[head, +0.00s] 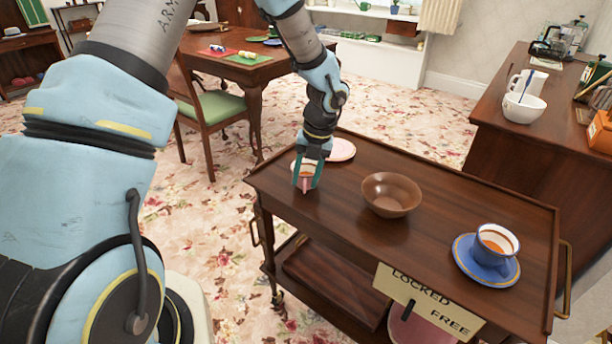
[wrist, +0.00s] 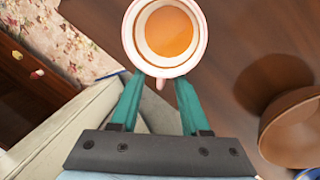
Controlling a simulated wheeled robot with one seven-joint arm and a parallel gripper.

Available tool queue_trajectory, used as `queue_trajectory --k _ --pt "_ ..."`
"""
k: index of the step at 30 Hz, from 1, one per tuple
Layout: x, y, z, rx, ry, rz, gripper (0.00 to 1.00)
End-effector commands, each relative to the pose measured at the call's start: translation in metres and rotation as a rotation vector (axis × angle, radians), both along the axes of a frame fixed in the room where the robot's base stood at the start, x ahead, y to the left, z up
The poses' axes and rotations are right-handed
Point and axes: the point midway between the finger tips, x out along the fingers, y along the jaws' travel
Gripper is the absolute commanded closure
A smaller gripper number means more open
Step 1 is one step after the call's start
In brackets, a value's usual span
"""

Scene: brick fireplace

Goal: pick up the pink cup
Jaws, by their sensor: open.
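The pink cup (head: 304,182) stands upright near the left end of the wooden cart top, partly hidden by my gripper. In the wrist view the cup (wrist: 126,38) shows from above, with orange-brown liquid inside and its handle pointing towards my gripper. My gripper (head: 306,176) is open at the cup. In the wrist view its two green fingers (wrist: 158,86) lie apart, one on each side of the handle, with their tips near the cup's rim. I cannot tell whether they touch the cup.
A pink saucer (head: 341,150) lies just behind the cup. A brown bowl (head: 392,209) stands to the right, and a blue cup (head: 496,242) on a blue saucer (head: 462,268) farther right. A raised edge (head: 520,196) rims the cart. A sideboard stands behind right.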

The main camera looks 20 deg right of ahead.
Motion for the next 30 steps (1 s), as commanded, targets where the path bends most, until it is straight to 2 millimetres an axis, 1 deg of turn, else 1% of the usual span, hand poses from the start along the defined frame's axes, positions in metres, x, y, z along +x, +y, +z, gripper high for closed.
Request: queue_trajectory --k 1,4,11,23,24,30 --pt "0.0 0.0006 -0.0059 0.001 0.001 -0.002 0.54" --pt "0.0008 0.0019 -0.0126 0.0 0.0 -0.001 0.54" --pt "0.0013 0.0021 -0.0143 -0.001 -0.001 0.001 0.54" --pt "0.0015 0.0021 -0.014 -0.001 -0.001 0.001 0.98" --pt "0.0015 0.0021 -0.014 -0.001 -0.001 0.001 1.0" --pt "0.0015 0.0021 -0.014 -0.001 -0.001 0.001 1.0"
